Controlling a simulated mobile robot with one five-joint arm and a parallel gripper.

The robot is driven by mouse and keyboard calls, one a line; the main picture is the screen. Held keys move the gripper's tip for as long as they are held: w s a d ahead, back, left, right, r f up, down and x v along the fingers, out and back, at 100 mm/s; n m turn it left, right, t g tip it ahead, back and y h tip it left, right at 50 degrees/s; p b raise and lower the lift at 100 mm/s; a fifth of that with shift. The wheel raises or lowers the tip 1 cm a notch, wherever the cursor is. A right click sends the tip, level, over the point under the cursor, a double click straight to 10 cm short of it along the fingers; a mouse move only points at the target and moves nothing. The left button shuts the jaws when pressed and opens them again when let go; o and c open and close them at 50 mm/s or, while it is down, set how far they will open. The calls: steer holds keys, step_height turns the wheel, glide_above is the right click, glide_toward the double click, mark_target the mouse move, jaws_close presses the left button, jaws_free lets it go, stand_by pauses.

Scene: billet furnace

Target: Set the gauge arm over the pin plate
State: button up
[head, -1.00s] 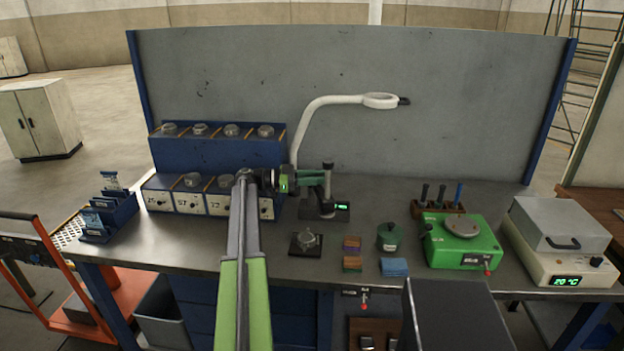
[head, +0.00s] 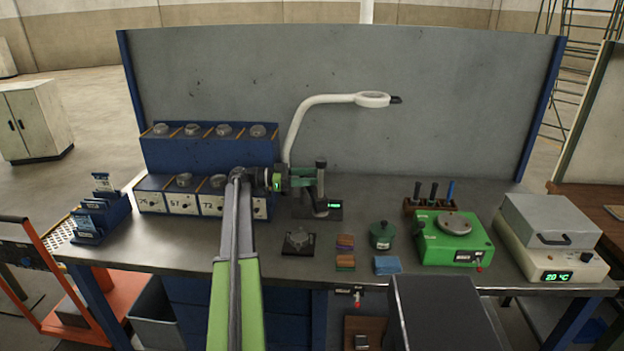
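The gauge stand (head: 321,188) has a dark upright column on a black base with a small green display. Its green gauge arm (head: 302,176) reaches left from the column, above the bench. The pin plate (head: 299,241) is a small dark square plate with a metallic round piece on it, in front of the gauge stand. The gauge arm lies behind the plate in the picture, not over it. My gripper (head: 280,179) is at the left end of the gauge arm and seems to meet it. Its fingers are too small and overlapped to tell whether they are shut on it.
A white magnifier lamp (head: 372,100) arches behind the gauge stand. Blue racks with knobs (head: 205,150) stand to the left. The bench is clear left of the plate.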

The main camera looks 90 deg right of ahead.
steer(key=w+a, duration=0.1)
steer(key=w, duration=1.6)
steer(key=shift+w+a, duration=0.15)
steer(key=shift+a, duration=0.25)
steer(key=shift+c, duration=0.2)
